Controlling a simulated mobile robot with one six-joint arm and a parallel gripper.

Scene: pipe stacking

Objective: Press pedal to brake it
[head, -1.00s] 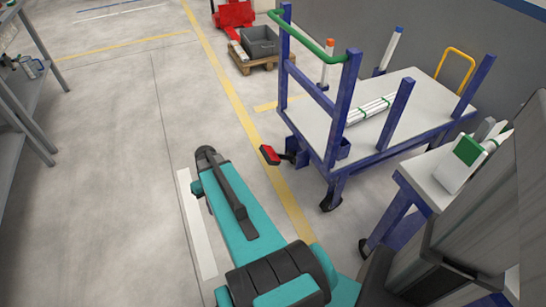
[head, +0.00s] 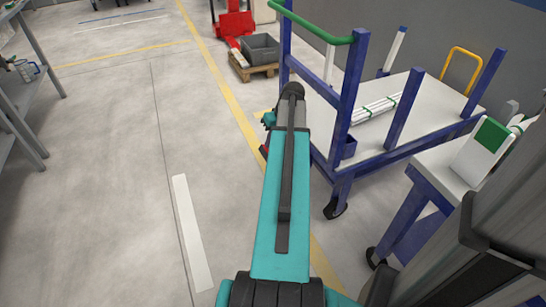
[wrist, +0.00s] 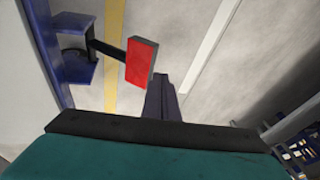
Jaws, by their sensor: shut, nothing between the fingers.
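The red brake pedal (wrist: 141,61) shows in the wrist view on a black lever that runs to a blue bracket (wrist: 75,50) on the cart's frame. In the head view only a sliver of the pedal (head: 264,151) shows; my arm hides the rest. The cart (head: 395,130) has a blue frame, a pale deck and a green handle. My gripper (wrist: 161,79) shows as dark fingers held together, empty, just beside the pedal's lower right edge in the wrist view. I cannot tell whether it touches the pedal. In the head view my gripper is hidden.
White pipes (head: 372,108) lie on the cart's deck. A white table with blue legs (head: 430,190) stands close on the right. A red pallet jack (head: 233,25) and a grey bin on a pallet (head: 260,50) are farther back. The floor on the left is clear.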

